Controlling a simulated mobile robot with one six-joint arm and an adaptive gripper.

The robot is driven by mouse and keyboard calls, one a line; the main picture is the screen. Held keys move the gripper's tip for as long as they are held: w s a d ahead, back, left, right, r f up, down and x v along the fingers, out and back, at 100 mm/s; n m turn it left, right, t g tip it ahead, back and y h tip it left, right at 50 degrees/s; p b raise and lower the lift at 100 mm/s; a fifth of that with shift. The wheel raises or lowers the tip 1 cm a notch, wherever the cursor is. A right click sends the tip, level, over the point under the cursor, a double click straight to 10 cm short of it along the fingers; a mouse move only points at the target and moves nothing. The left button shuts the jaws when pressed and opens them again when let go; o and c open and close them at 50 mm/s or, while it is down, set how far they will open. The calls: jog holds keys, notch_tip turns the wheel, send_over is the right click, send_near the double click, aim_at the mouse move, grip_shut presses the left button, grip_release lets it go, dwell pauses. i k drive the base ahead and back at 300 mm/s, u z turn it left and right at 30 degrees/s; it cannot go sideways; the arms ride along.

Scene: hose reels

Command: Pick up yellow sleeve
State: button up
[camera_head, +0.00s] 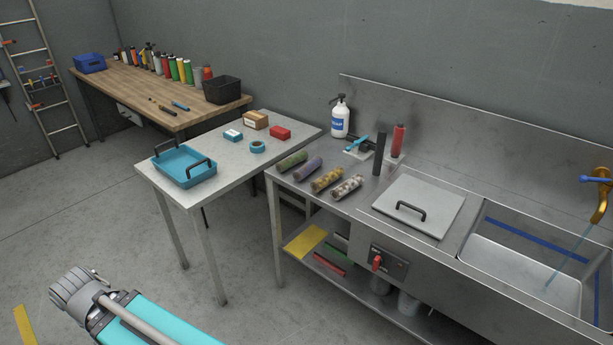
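The yellow sleeve (327,180) is a mottled yellow-brown paint roller cover lying on the left part of the steel sink counter (362,205). It lies third from the left in a row, apart from its neighbours. To its left are a purple sleeve (307,168) and a green sleeve (291,161). To its right is a whitish, speckled sleeve (347,188). A teal and grey part of my arm shows at the bottom left, well away from the sleeves. My gripper is out of view.
A side table holds a blue tray (203,177), teal tape (257,147) and small boxes. A spray bottle (340,118), red bottle (398,140) and dark upright cylinder (379,154) stand behind the sleeves. A lid with a handle (440,195) and a sink lie right.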

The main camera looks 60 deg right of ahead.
aim_at(322, 182)
jog(key=z, duration=0.05)
jog(key=i, duration=1.95)
jog(key=z, duration=3.35)
